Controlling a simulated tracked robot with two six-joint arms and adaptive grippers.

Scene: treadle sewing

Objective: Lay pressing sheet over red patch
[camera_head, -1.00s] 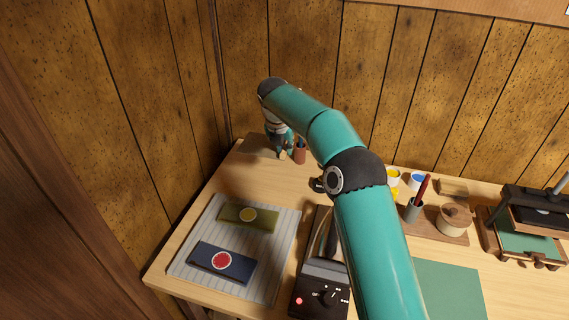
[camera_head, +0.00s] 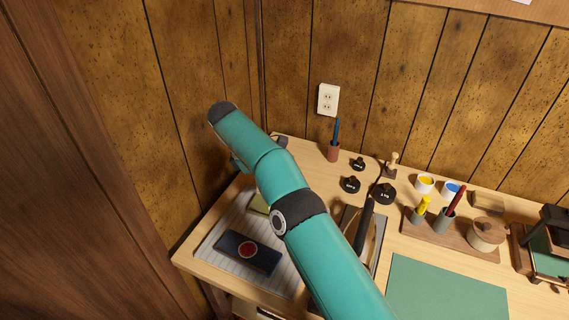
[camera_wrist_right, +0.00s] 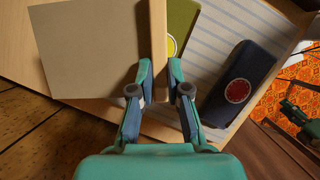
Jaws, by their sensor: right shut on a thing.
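The red patch (camera_head: 247,249) is a red disc on a dark navy cloth (camera_head: 266,262), lying on the striped mat (camera_head: 216,250). In the right wrist view the red patch (camera_wrist_right: 238,91) is right of my right gripper (camera_wrist_right: 160,66). That gripper is shut on a wooden strip (camera_wrist_right: 158,30) along the edge of a flat beige sheet (camera_wrist_right: 85,48). The sheet extends left of the fingers, away from the red patch. An olive cloth (camera_wrist_right: 182,22) with a yellow disc shows just beyond the fingers. In the head view my arm hides the gripper and sheet.
A wall and door bound the table's left. A green mat (camera_head: 440,292) at front right is bare.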

